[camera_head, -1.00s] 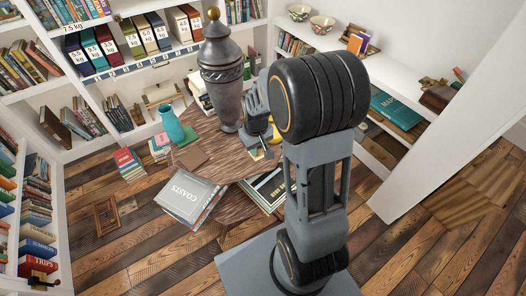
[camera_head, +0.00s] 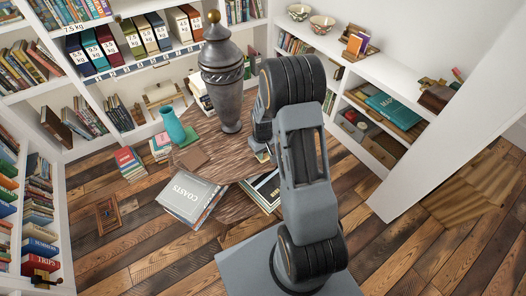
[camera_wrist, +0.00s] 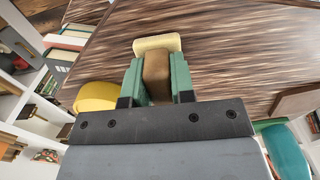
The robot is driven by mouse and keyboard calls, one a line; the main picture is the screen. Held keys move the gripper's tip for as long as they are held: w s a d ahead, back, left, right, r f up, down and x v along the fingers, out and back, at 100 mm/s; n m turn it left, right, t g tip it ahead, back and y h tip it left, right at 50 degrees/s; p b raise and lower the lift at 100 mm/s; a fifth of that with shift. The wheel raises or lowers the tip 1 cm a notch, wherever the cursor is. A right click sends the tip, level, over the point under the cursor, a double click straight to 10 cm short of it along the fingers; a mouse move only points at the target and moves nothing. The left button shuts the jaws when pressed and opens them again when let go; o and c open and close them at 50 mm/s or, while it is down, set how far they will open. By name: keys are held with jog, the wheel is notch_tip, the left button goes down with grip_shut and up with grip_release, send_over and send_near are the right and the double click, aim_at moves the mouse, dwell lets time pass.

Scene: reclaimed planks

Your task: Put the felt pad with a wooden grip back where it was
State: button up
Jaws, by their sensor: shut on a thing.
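The felt pad (camera_wrist: 157,44) is a pale cream block with a brown wooden grip (camera_wrist: 157,78). It shows in the wrist view, between the green fingers of my gripper (camera_wrist: 156,70), which are shut on the wooden grip. The pad is over the brown wood-grained table top (camera_wrist: 230,50); I cannot tell whether it touches it. In the head view my arm hides most of the gripper and pad, near the right side of the round table (camera_head: 228,150).
A tall dark urn (camera_head: 222,75) stands on the table close to my arm. A yellow rounded thing (camera_wrist: 97,96) shows beside my gripper. White shelves surround the table.

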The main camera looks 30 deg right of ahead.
jog(key=shift+f, duration=0.1)
jog(key=shift+f, duration=0.15)
jog(key=o, duration=0.8)
jog(key=shift+o, duration=0.2)
notch_tip(320, 180, up, 12)
jog(key=shift+f+b, duration=0.1)
jog(key=shift+b, duration=0.35)
jog(key=s+a+r+t, duration=0.2)
jog(key=s+a+r, duration=0.2)
jog(key=s+r, duration=0.2)
jog(key=s+a+r+m+t, duration=0.1)
jog(key=s+a+r, duration=0.4)
jog(key=s, duration=0.5)
jog(key=shift+a+r+t, duration=0.25)
jog(key=shift+r+t, duration=0.25)
jog(key=shift+r, duration=0.3)
